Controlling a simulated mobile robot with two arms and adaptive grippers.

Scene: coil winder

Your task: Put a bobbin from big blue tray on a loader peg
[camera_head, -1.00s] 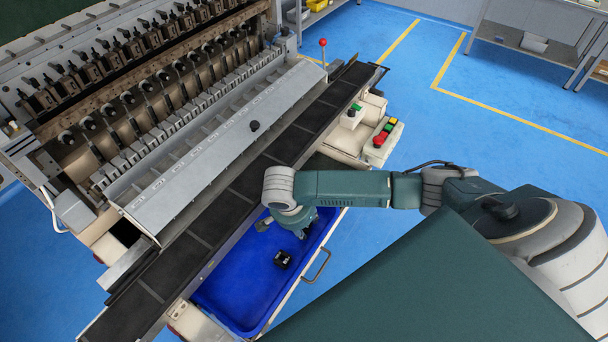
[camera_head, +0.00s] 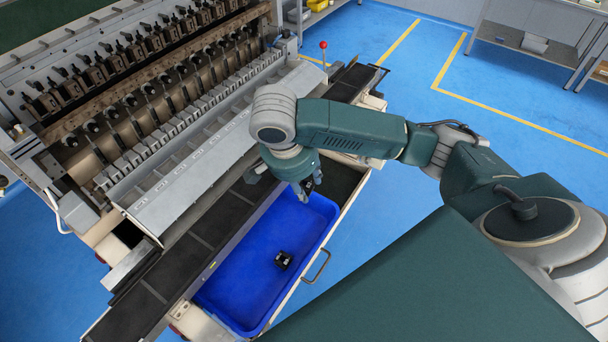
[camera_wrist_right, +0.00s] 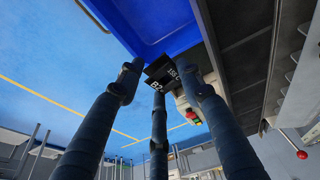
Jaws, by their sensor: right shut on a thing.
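The big blue tray (camera_head: 235,285) sits in an open drawer at the front of the machine. One black bobbin (camera_head: 284,260) with white marks lies in the tray. My right gripper (camera_head: 307,190) is above the tray's far end, shut on another black bobbin. In the right wrist view the held bobbin (camera_wrist_right: 158,76), with white lettering, sits between the fingertips, and the tray (camera_wrist_right: 150,22) shows behind it. I cannot make out the loader pegs for certain. My left gripper is not in view.
The coil winder's row of spindles (camera_head: 150,87) runs behind a sloped grey panel (camera_head: 190,165). A dark segmented track (camera_head: 185,240) lies between panel and tray. A red-knobbed lever (camera_head: 323,45) stands at the far end. The blue floor on the right is open.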

